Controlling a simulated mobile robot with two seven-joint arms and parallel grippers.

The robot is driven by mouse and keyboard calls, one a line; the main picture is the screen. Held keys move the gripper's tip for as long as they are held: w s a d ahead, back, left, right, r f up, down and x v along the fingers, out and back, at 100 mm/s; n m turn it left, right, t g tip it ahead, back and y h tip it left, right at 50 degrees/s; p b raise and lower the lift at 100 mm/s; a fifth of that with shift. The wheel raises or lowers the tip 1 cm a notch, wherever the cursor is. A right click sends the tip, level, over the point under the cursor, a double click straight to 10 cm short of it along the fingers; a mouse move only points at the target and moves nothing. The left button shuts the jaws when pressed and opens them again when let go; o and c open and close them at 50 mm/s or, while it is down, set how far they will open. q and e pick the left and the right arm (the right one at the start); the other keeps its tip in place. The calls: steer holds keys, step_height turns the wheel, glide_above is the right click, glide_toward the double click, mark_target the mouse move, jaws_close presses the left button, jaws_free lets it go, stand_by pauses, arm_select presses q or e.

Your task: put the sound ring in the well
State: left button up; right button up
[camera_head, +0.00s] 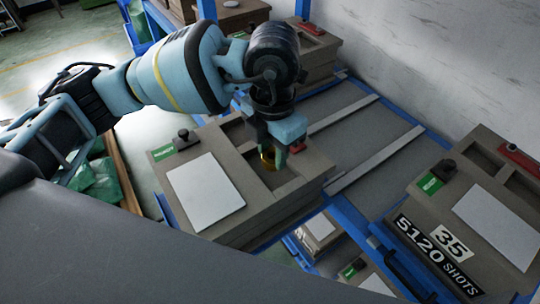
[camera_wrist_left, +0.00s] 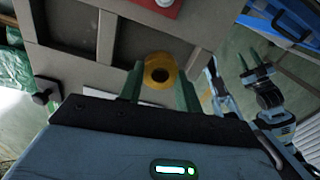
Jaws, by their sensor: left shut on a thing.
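The brass-coloured ring (camera_head: 267,164) is held between the green fingers of my left gripper (camera_head: 280,161). In the left wrist view the ring (camera_wrist_left: 160,72) faces the camera with its dark hole showing. The gripper is over the front recess, or well (camera_head: 276,181), of the grey-brown block (camera_head: 232,226), which has a white plate and a green label. The ring seems to be at or just above the well's opening; I cannot tell its exact height. My right gripper (camera_wrist_left: 253,68) shows small in the left wrist view, fingers apart and empty.
A second block (camera_head: 477,165) stands at the right with labels "35" and "5120 SHOTS". Between the blocks lies a grey surface with pale rails (camera_head: 375,160) and blue edges. A black knob (camera_head: 184,137) stands on the near block. More blocks are stacked behind my arm.

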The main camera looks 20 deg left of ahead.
mark_target(270, 151)
arm_select(q)
steer(key=shift+w+a+f, duration=0.1)
steer(key=shift+w+f, duration=0.05)
steer(key=shift+f, duration=0.45)
steer(key=shift+w+a+f, duration=0.15)
steer(key=shift+f, duration=0.45)
steer(key=shift+w+a+f, duration=0.1)
steer(key=shift+w+f, duration=0.05)
steer(key=shift+f, duration=0.45)
steer(key=shift+f, duration=0.2)
steer(key=o, duration=1.1)
step_height(270, 151, up, 12)
steer(key=shift+r, duration=0.25)
